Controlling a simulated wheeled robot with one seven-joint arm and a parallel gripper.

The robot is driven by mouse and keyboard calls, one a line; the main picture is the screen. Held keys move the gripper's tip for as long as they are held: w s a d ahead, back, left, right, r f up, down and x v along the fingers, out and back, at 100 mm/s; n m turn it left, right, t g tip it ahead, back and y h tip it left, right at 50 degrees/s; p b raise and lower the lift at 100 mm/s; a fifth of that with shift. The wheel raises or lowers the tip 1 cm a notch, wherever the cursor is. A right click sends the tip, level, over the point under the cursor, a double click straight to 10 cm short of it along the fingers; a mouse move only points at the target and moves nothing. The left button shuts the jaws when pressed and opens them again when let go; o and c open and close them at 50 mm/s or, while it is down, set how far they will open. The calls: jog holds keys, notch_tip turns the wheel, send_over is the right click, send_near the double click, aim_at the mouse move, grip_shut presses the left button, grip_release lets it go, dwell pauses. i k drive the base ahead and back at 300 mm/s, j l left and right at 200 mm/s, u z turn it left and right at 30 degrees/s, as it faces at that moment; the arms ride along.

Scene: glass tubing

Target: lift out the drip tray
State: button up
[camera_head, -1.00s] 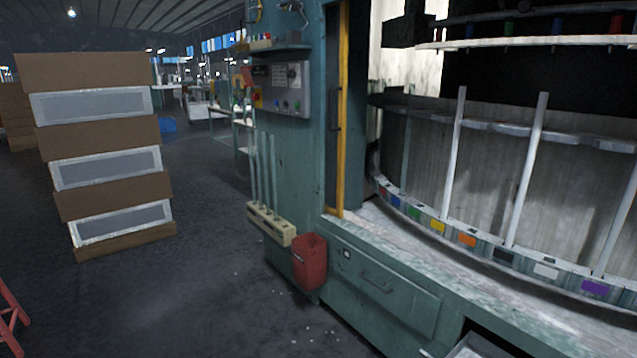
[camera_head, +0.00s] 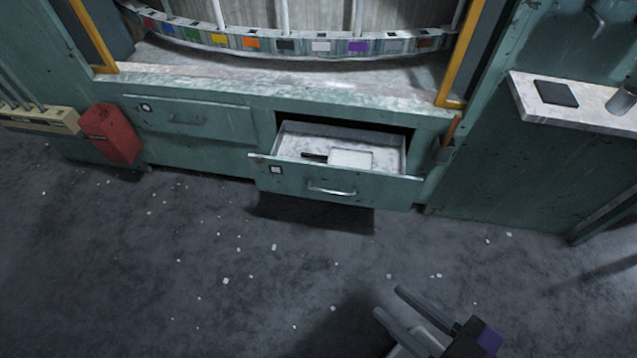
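A green drawer (camera_head: 345,183) with a metal handle stands pulled out of the machine base. Inside it is a shallow tray-like space with a pale, speckled floor (camera_head: 300,143). A white rectangular piece (camera_head: 351,159) and a small dark object (camera_head: 314,156) lie in it. I cannot tell whether the drip tray is the drawer's insert or another part. My gripper (camera_head: 389,302) is at the bottom right, over the floor and in front of the drawer, well apart from it. Its two fingers are spread with nothing between them.
A closed drawer (camera_head: 192,121) is left of the open one. A red bin (camera_head: 112,134) hangs further left. A shelf (camera_head: 585,110) with a black pad and metal cup juts out at right. The floor (camera_head: 200,270) is clear except for small white bits.

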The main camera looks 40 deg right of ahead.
aim_at(337, 157)
jog(key=z, duration=0.25)
jog(key=i+j+z, duration=0.45)
jog(key=z, duration=0.25)
jog(key=i+j, duration=0.15)
jog(key=j, duration=0.25)
jog(key=i+j+z, duration=0.1)
jog(key=j, duration=0.3)
jog(key=i+j, duration=0.25)
jog(key=j, duration=0.15)
jog(key=i+j+z, duration=0.1)
jog(key=j, duration=0.3)
jog(key=i+j, duration=0.2)
jog(key=j, duration=0.2)
jog(key=i, duration=0.15)
